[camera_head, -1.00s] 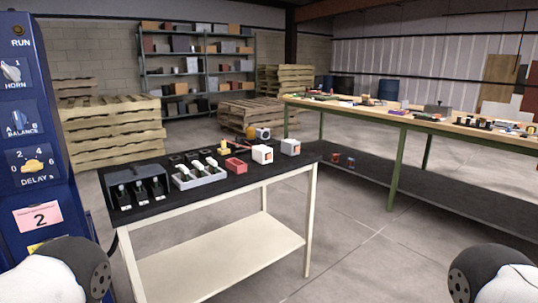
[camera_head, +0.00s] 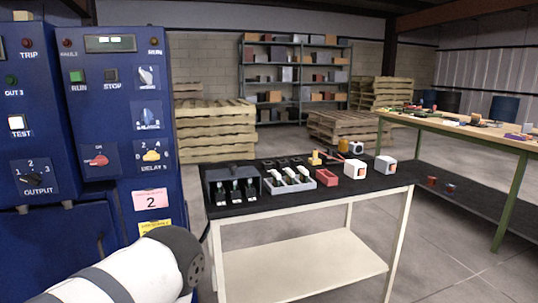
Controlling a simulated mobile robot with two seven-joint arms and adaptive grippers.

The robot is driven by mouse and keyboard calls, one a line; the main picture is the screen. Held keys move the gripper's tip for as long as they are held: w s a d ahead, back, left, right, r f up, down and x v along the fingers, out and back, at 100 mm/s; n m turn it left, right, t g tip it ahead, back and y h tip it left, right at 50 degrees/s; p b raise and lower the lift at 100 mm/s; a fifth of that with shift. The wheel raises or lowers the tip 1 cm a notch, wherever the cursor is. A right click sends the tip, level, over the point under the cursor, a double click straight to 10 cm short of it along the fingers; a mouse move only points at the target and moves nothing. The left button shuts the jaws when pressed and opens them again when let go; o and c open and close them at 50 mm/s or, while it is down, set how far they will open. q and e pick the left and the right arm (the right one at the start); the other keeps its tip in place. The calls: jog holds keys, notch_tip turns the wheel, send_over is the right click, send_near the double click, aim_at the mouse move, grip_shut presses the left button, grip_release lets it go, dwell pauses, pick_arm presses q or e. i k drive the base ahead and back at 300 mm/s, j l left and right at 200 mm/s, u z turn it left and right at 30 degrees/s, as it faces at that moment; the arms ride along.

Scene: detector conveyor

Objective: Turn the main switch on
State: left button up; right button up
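A blue control cabinet (camera_head: 120,200) fills the left of the head view. A red rotary knob (camera_head: 96,160) sits on a dark plate low on its right-hand panel, with small red lettering above it that seems to read ON. It is the likeliest main switch, but its full label and exact setting are too small to read. A white and dark link of my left arm shows at the bottom left, in front of the cabinet's lower part. Neither of my grippers is in view.
The panel also has a green RUN button (camera_head: 77,76), a STOP button (camera_head: 111,75), a DELAY knob (camera_head: 151,156) and an OUTPUT knob (camera_head: 35,179). A black-topped bench (camera_head: 300,206) with boxes and trays stands to the right. Open floor lies beyond it.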

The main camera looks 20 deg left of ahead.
aim_at(101, 160)
jog(key=u, duration=1.7)
